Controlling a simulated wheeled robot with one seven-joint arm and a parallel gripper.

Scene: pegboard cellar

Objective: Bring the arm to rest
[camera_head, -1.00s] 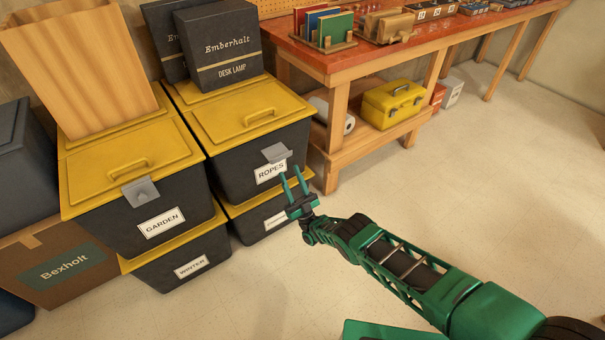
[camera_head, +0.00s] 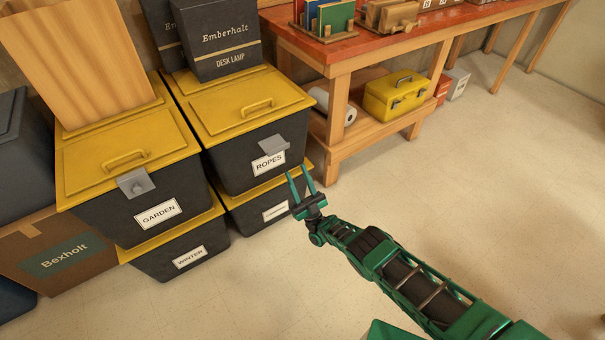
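My gripper (camera_head: 301,184) is at the end of my green arm, which reaches from the lower right toward the middle of the picture. Its two green fingers are apart with nothing between them, so it is open. The fingers point up the picture, just in front of the stacked bins on the right, below the ROPES label (camera_head: 268,163). I cannot tell whether the fingertips touch the bin.
Black bins with yellow lids stand stacked: the GARDEN bin (camera_head: 118,220) over the WINTER bin (camera_head: 165,262), and the ROPES bin (camera_head: 233,168) over another. A red-topped workbench (camera_head: 345,50) holds a yellow toolbox (camera_head: 393,98) on its shelf.

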